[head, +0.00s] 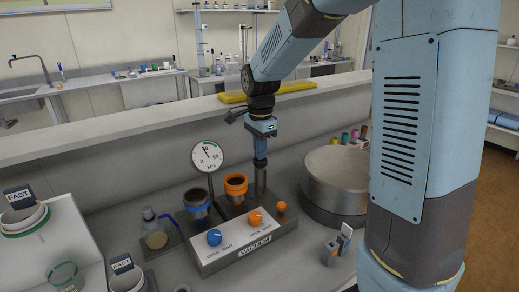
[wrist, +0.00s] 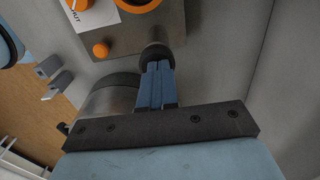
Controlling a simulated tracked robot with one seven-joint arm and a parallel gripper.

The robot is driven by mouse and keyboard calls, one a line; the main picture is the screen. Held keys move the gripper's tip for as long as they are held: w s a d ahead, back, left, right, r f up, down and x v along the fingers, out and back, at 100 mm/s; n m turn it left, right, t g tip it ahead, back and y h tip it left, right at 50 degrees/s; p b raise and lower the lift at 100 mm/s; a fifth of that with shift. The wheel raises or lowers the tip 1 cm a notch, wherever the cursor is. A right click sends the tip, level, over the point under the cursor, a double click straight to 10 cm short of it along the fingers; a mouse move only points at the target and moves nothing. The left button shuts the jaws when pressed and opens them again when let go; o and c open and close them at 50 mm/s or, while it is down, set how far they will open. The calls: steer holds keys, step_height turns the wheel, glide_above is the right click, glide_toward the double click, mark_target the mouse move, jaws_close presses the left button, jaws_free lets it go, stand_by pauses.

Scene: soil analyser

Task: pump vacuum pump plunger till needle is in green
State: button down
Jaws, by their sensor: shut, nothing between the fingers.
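The vacuum unit (head: 246,243) is a grey box marked VACUUM, with a blue dial (head: 214,237) and an orange dial (head: 255,218). The pump plunger (head: 261,178) stands at its back right as a dark upright cylinder; its round black top (wrist: 156,54) shows in the wrist view. My gripper (head: 260,158) points down directly over the plunger. Its blue fingers (wrist: 155,72) are shut together, with their tips at the black top; contact appears likely but is not certain. The round white gauge (head: 207,156) has a green band near the top; the needle's exact reading is too small to tell.
Blue-ringed (head: 196,201) and orange-ringed (head: 236,186) cups stand on the unit, with an orange ball knob (head: 281,206) at right. A large grey drum (head: 335,180) stands close on the right. A low wall (head: 160,118) runs behind.

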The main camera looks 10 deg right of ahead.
steer(key=shift+s+d+f, duration=0.15)
steer(key=shift+s+f, duration=0.05)
steer(key=shift+f, duration=0.1)
step_height(320, 180, up, 14)
steer(key=shift+w+r, duration=0.25)
stand_by(1.3)
steer(key=r, duration=0.4)
steer(key=shift+s+r, duration=0.2)
steer(key=shift+s, duration=0.05)
step_height(320, 180, down, 14)
steer(key=shift+f, duration=0.1)
stand_by(0.5)
